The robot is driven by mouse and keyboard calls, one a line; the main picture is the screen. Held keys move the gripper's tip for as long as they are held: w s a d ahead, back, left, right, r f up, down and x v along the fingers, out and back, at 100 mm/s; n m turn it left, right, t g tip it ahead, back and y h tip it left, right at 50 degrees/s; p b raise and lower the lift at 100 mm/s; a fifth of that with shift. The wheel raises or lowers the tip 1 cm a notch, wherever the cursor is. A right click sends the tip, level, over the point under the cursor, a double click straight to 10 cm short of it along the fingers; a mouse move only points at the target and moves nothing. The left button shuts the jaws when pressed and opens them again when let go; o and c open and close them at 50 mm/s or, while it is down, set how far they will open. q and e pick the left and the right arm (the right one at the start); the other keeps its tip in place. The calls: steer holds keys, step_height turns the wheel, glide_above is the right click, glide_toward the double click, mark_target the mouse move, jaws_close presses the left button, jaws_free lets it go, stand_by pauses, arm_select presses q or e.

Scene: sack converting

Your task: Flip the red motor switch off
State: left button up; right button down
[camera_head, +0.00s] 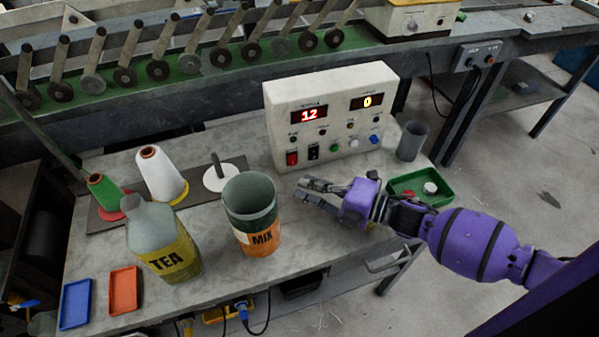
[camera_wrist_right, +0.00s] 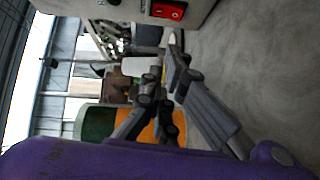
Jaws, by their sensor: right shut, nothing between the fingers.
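The red motor switch (camera_head: 292,158) is at the lower left of the white control box (camera_head: 334,109), beside a black switch (camera_head: 313,152). In the right wrist view the red switch (camera_wrist_right: 168,10) shows at the top edge, partly cut off. My right gripper (camera_head: 303,186) is shut and empty. It is low over the table, in front of the box and a little below the red switch, apart from it. In the wrist view my right gripper's fingertips (camera_wrist_right: 173,42) lie just below the switch. My left gripper is not in view.
A MIX container (camera_head: 262,236) stands left of my right gripper, and a TEA jug (camera_head: 172,258) further left. A grey cup (camera_head: 411,141) and a green tray (camera_head: 405,184) are at the right. Thread cones (camera_head: 160,172) stand behind. Bare tabletop lies before the box.

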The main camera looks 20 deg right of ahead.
mark_target(293, 160)
steer(key=w, duration=0.2)
steer(key=w+a, duration=0.1)
steer(key=w, duration=0.1)
steer(key=shift+f, duration=0.2)
steer(key=shift+w+f, duration=0.1)
steer(key=shift+w, duration=0.3)
